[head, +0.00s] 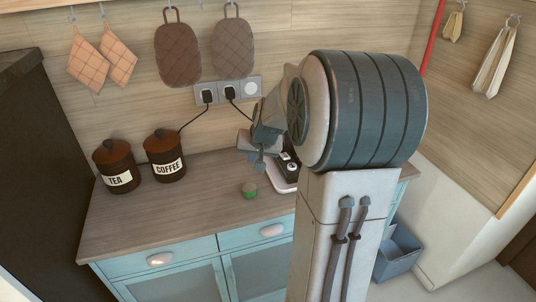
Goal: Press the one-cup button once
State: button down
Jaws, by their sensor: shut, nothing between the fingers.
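A small black-and-white appliance (287,176) stands on the counter, with much of it hidden behind my arm. It may be the coffee machine. I cannot make out the one-cup button or any markings at this size. My gripper (259,166) is shut and empty, just left of the appliance and above the counter. I cannot tell whether it touches the appliance.
Tea (115,166) and coffee (165,156) canisters stand at left. Cords run from the wall sockets (227,92). A grey-blue bin (398,255) is at lower right. The counter's front left is clear.

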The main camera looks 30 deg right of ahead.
jog(key=w+d+m+t, duration=0.1)
jog(key=d+m, duration=0.1)
jog(key=d, duration=0.6)
jog(key=w+d+f+m+t, duration=0.1)
jog(key=w+d+m+t, duration=0.1)
jog(key=d, duration=0.7)
jog(key=shift+d+m+h, duration=0.15)
jog(key=shift+m+h, duration=0.25)
jog(key=shift+f, duration=0.15)
notch_tip(320, 180, down, 8)
jog(key=b, duration=0.5)
jog(key=shift+r, duration=0.2)
jog(key=shift+f+b, duration=0.45)
jog(key=shift+f, duration=0.05)
jog(key=shift+f, duration=0.1)
jog(key=shift+f+b, duration=0.35)
jog(key=shift+b, duration=0.2)
